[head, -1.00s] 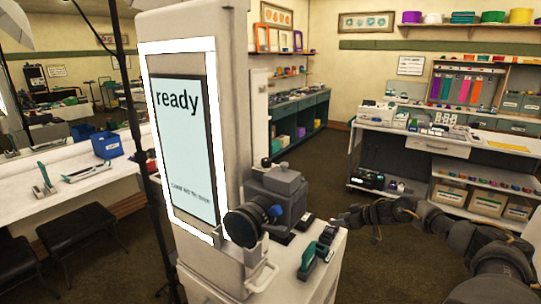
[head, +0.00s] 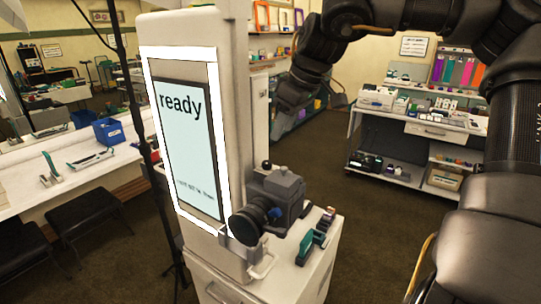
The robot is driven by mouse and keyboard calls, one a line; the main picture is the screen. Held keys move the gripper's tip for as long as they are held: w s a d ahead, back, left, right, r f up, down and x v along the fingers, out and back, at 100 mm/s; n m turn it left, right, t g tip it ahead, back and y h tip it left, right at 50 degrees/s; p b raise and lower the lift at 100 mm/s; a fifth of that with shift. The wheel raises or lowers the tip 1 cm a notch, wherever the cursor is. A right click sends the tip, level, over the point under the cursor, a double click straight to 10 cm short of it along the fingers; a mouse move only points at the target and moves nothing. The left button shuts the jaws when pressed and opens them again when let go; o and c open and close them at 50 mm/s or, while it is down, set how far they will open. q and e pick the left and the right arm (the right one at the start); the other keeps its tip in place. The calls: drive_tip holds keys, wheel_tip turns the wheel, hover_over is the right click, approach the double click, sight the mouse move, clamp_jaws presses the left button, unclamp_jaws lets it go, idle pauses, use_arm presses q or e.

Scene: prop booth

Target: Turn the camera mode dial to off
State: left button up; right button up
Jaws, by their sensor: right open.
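The dark grey camera (head: 283,187) sits on a mount at the front of the white booth column, its round lens (head: 250,222) facing left and forward. A small black knob (head: 266,165) stands up from its top; I cannot tell whether this is the mode dial, and no dial markings are readable. My right gripper (head: 308,100) hangs from the arm at the upper right, open and empty, above the camera and apart from it. My left gripper is not in view.
The booth column carries a lit screen (head: 188,140) reading "ready". Small dark and green items (head: 312,240) lie on the white cabinet top (head: 290,262) right of the camera. A white workbench (head: 420,128) stands behind at right; open floor lies between.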

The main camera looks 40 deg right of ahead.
sight(267, 162)
drive_tip(key=p+x, duration=0.3)
drive_tip(key=x, duration=0.6)
drive_tip(key=shift+w+f+p, duration=0.1)
drive_tip(key=shift+w+p, duration=0.1)
drive_tip(key=shift+p, duration=0.1)
drive_tip(key=shift+w+a+f, duration=0.1)
drive_tip(key=shift+w+f, duration=0.1)
drive_tip(key=shift+f, duration=0.35)
